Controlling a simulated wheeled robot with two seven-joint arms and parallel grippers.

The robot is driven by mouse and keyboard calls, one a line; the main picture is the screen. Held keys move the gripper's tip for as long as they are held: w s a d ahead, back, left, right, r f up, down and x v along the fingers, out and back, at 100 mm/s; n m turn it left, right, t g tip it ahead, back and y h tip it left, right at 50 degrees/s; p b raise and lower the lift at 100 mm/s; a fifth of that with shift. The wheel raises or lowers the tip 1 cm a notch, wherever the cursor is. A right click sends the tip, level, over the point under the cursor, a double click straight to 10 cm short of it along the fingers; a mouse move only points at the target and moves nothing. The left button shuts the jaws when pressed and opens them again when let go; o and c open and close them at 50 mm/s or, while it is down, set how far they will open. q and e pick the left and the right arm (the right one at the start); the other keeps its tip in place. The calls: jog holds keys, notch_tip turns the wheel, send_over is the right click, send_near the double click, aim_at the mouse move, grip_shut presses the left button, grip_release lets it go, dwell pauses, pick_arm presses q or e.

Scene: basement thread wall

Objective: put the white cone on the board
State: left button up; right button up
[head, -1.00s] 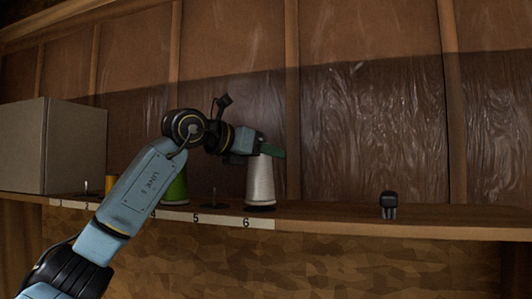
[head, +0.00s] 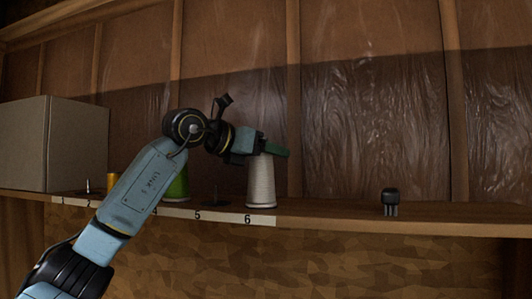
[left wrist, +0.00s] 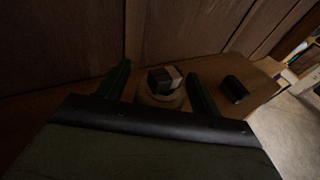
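The white cone (head: 261,182) stands upright on the shelf board (head: 330,215) above the number 6 in the head view. My left gripper (head: 276,151) is at the cone's top, and its green fingers cover part of that top. In the dim left wrist view my left gripper (left wrist: 160,82) has its fingers apart, one on each side of a round shape that looks like the cone (left wrist: 160,101). A gap shows between the fingers and that shape, so the gripper is open. My right gripper is not in view.
A small black object (head: 390,201) stands on the shelf to the right. A green spool (head: 178,185) and an orange spool (head: 112,181) stand partly behind my left arm. A cardboard box (head: 60,145) fills the left end. Position 5 has an empty dark peg (head: 215,198).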

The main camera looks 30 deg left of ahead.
pick_arm(q)
jog(key=b+v, duration=0.3)
jog(key=v, duration=1)
jog(key=shift+s, duration=0.15)
jog(key=shift+r, duration=0.1)
